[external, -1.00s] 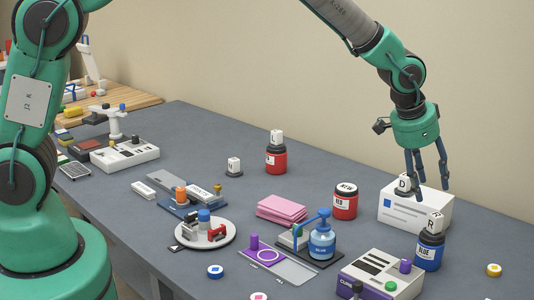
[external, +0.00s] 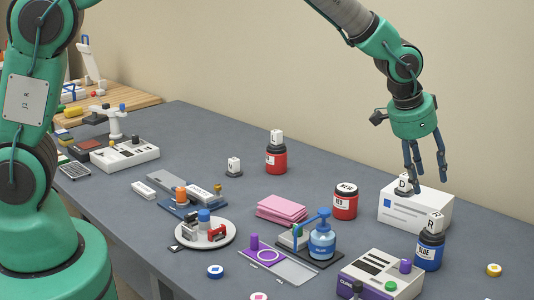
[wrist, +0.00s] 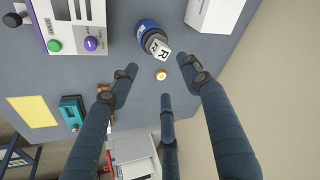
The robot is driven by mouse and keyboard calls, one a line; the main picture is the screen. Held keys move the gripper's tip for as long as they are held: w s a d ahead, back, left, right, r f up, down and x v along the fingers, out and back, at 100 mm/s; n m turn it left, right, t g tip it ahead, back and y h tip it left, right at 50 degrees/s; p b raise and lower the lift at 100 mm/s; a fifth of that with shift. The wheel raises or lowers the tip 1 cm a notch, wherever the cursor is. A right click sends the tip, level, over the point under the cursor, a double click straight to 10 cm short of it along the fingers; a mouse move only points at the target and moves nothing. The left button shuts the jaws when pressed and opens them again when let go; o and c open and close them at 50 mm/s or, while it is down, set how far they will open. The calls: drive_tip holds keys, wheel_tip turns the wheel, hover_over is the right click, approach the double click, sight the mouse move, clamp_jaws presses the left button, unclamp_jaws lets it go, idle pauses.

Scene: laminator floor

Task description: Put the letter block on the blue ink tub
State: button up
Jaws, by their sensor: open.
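A white letter block marked R (external: 436,222) sits on the dark lid of the blue ink tub (external: 429,252), at the right of the table. In the wrist view the R block (wrist: 159,48) shows on top of the blue tub (wrist: 147,28), apart from the fingers. My gripper (external: 428,178) is open and empty, above the R block. Its fingers (wrist: 158,75) are spread, with nothing between them. Other letter blocks show: D (external: 404,184) on a white box, L (external: 276,137) on a red tub, and one (external: 233,164) on the table.
The white box (external: 430,213) stands close behind the blue tub. A control box with knobs (external: 378,274) is in front of it. A red tub (external: 345,202), pink pads (external: 281,209) and a blue bottle (external: 322,242) stand to the left. A yellow-rimmed disc (external: 494,270) lies to the right.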

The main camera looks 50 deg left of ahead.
drive_tip(key=s+a+r+n, duration=0.2)
drive_tip(key=s+a+r, duration=0.6)
drive_tip(key=a+r, duration=0.45)
drive_tip(key=s+a+r+n, duration=0.2)
drive_tip(key=s+a+r, duration=0.6)
drive_tip(key=a+r, duration=0.4)
drive_tip(key=s+a+n, duration=0.1)
drive_tip(key=s+a, duration=0.4)
drive_tip(key=s, duration=0.4)
drive_tip(key=s+a+n+t+y, duration=0.1)
drive_tip(key=s+a, duration=0.3)
drive_tip(key=s, duration=0.5)
drive_tip(key=s+a+n, duration=0.1)
drive_tip(key=s+a, duration=0.4)
drive_tip(key=s, duration=0.4)
drive_tip(key=shift+s+a+r+y, duration=0.3)
drive_tip(key=shift+s+r, duration=0.05)
drive_tip(key=shift+r, duration=0.05)
wheel_tip(320, 180, down, 5)
drive_tip(key=b, duration=0.5)
drive_tip(key=shift+f, duration=0.2)
